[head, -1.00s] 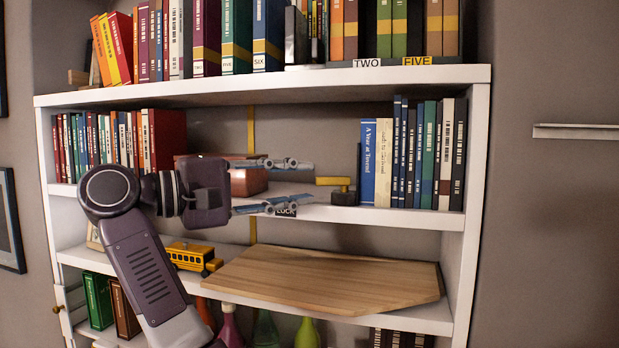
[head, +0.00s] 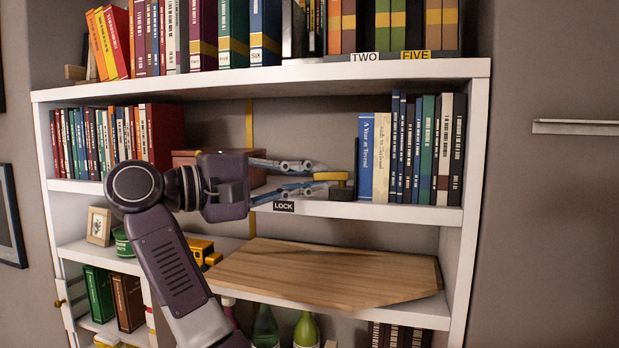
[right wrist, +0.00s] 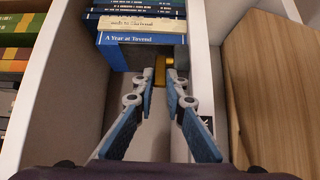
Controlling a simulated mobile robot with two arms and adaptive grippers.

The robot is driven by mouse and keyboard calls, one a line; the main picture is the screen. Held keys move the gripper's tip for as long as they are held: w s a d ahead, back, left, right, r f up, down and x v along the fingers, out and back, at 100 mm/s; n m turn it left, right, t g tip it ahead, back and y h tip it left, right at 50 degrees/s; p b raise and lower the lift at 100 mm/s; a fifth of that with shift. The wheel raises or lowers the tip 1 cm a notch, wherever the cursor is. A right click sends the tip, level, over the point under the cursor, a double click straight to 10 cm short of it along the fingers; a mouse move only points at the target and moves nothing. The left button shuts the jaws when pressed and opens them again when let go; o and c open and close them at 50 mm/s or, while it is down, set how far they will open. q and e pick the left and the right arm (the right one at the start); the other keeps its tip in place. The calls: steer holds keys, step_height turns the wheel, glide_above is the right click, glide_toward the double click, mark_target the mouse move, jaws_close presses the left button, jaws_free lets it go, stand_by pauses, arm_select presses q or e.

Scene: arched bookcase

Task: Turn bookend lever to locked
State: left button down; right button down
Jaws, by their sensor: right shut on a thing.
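The bookend lever (head: 331,177) is a small yellow bar on a dark round pivot, at the front of the middle shelf beside a dark upright bookend plate (head: 357,168). Its yellow handle also shows in the right wrist view (right wrist: 160,68). A LOCK label (head: 284,207) is on the shelf edge, left of the pivot. My right gripper (head: 319,179) reaches in from the left, with its fingertips at the left end of the lever, shut on it. In the right wrist view its fingers (right wrist: 157,78) flank the yellow handle. My left gripper is not in view.
Upright books (head: 410,150) stand right of the bookend. A reddish box (head: 185,158) sits behind my gripper. The upper shelf (head: 270,80) overhangs the middle one.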

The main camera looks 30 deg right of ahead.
steer(key=shift+w+d+m+g+p, duration=0.1)
steer(key=shift+w+m+g+p, duration=0.2)
steer(key=shift+m+g+p, duration=0.6)
steer(key=c, duration=2)
jaws_free()
steer(key=shift+o, duration=0.2)
steer(key=w+a, duration=0.1)
steer(key=a, duration=0.6)
steer(key=shift+w+a, duration=0.2)
steer(key=shift+w, duration=0.05)
